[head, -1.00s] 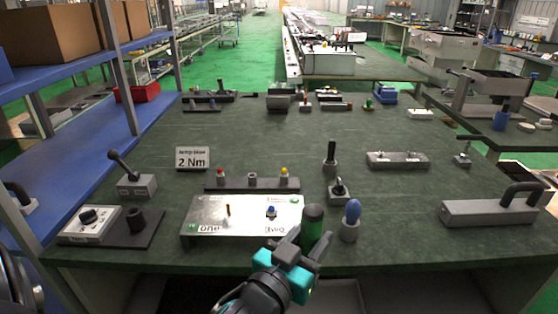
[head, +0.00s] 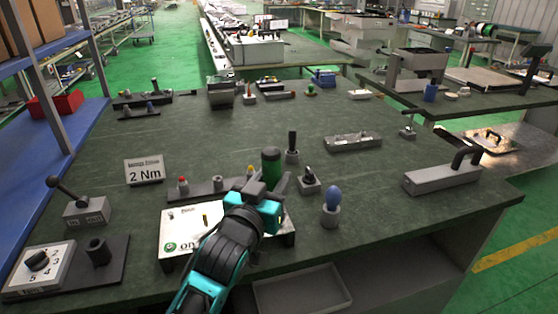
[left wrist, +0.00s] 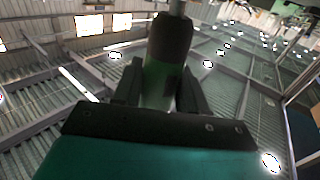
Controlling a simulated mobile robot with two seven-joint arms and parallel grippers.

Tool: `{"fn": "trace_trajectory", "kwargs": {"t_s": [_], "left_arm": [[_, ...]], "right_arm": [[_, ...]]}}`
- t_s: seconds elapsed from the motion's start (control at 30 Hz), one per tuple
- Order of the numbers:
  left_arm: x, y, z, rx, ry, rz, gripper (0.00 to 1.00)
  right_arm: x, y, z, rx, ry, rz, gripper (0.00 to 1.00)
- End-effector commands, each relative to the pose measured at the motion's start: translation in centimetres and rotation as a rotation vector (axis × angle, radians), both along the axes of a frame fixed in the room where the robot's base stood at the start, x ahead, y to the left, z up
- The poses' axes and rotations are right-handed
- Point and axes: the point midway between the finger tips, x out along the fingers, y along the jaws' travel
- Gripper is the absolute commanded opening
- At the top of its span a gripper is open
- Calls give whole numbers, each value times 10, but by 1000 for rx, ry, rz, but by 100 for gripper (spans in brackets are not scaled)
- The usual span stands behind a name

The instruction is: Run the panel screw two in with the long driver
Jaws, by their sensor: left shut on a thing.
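My left gripper (head: 268,190) is shut on the driver (head: 271,165), which has a thick green and dark handle. The handle stands about upright above the panel's right part. In the left wrist view the driver (left wrist: 160,75) sits between the fingers, with a grey shaft at the top edge. My right gripper is not in view.
A blue-handled tool (head: 333,197) stands in a grey holder right of the panel. A black-handled tool (head: 292,143) and a small lever block (head: 310,182) stand behind it. A strip (head: 205,187) with coloured pieces lies behind the panel. A "2 Nm" sign (head: 144,171) stands left.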

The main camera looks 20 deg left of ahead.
Motion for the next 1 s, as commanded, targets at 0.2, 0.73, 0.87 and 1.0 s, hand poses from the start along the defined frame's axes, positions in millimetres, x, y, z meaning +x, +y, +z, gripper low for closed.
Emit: {"fn": "trace_trajectory", "kwargs": {"t_s": [0.2,0.73,0.87,1.0], "left_arm": [[32,-8,25,10,-5,-17,0],[35,-9,26,10,-2,-19,0],[35,-9,20,10,-1,-18,0],[35,-9,9,10,-2,-18,0]], "right_arm": [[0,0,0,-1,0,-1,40],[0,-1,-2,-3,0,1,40],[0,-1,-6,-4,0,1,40],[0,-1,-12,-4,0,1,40]]}}
